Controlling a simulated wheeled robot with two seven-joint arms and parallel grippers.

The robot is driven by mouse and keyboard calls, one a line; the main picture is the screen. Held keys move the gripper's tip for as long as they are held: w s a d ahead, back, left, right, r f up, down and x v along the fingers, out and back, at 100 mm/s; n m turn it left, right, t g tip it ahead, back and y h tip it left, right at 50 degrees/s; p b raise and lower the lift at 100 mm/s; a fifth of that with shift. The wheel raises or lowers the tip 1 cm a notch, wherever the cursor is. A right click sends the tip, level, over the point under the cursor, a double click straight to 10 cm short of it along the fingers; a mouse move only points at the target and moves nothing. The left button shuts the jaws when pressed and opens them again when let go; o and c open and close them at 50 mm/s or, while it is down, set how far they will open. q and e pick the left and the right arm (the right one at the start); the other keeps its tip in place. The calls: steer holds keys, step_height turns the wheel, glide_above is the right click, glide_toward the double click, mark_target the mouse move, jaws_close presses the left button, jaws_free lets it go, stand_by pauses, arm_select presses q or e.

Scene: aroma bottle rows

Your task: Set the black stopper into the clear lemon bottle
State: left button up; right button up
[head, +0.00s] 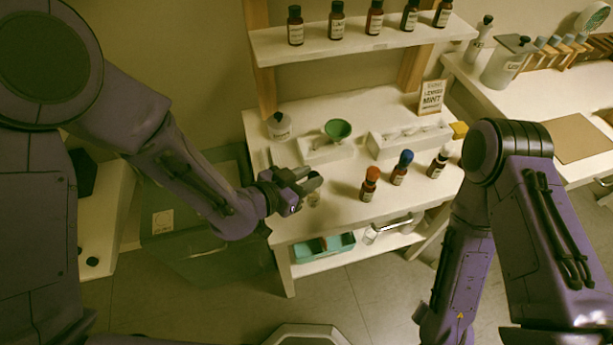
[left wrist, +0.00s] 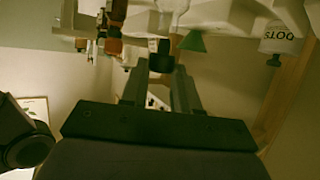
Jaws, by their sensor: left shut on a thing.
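My left gripper (head: 305,184) is over the left front of the table, shut on the black stopper, whose dark round end (head: 314,181) shows at the fingertips. In the left wrist view the black stopper (left wrist: 160,62) is between the tips of the two fingers. A small clear bottle (head: 314,198), likely the lemon one, stands on the table just below the fingertips, partly hidden by them. In the left wrist view, which looks upside down, a pale clear bottle shape (left wrist: 172,18) is beyond the stopper. I cannot tell if they touch. My right gripper is out of view.
A shelf (head: 350,43) with several brown bottles hangs above.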

arm_select(q)
steer(key=shift+f+b, duration=1)
steer(key=shift+f, duration=0.25)
steer(key=o, duration=1.1)
steer(key=shift+r, duration=0.1)
steer(key=shift+s+a, duration=0.1)
steer(key=p+v, duration=0.7)
steer(key=v, duration=0.3)
steer(key=shift+s+p, duration=0.15)
steer(key=shift+p, duration=0.2)
steer(key=shift+a, duration=0.1)
